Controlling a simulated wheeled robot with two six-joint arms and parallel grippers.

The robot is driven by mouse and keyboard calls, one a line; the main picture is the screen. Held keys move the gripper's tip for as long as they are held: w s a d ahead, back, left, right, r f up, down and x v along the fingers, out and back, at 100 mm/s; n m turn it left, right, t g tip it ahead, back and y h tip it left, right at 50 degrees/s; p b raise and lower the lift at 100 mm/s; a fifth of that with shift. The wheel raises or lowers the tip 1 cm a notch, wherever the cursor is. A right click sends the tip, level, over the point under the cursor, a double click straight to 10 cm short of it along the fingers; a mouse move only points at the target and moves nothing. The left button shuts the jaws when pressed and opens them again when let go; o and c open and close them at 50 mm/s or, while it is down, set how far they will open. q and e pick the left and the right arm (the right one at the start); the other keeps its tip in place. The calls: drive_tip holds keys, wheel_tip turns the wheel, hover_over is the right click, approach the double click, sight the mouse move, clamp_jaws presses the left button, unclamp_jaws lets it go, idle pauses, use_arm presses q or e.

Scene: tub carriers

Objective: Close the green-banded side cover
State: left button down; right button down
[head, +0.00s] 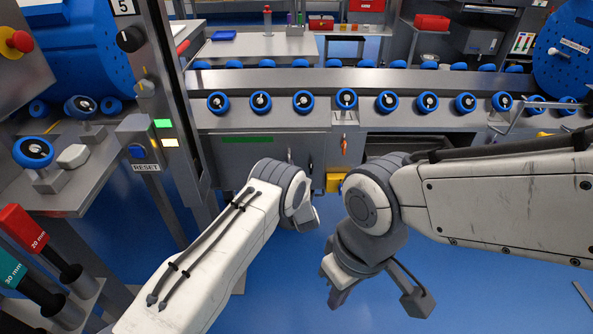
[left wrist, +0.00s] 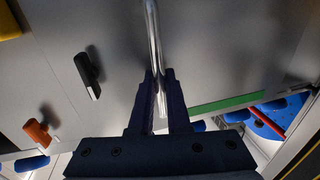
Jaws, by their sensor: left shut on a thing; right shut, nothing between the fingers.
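The side cover is a grey panel with a green band (head: 248,153) on the front of the machine, under the roller rail. The band also shows in the left wrist view (left wrist: 226,104). My left gripper (left wrist: 158,76) is shut on a shiny metal bar handle (left wrist: 152,28) in front of the grey panel. In the head view, my left arm and wrist hide the handle and most of the left gripper. I cannot tell how far the cover stands open. My right gripper (head: 338,297) is shut and empty, pointing down over the blue floor, apart from the machine.
A black latch (left wrist: 86,72) and an orange latch (left wrist: 38,132) are on the grey front. A yellow block (head: 335,182) sits low by my left wrist. A dark opening (head: 420,145) lies to the right. The RESET post (head: 146,167) stands left. Blue floor is free below.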

use_arm(q)
drive_tip(key=c, duration=0.9)
unclamp_jaws()
drive_tip(key=shift+w+d+r, duration=0.1)
drive_tip(key=shift+w, duration=0.05)
drive_tip(key=shift+p+v, duration=0.95)
drive_tip(key=shift+v, duration=4.35)
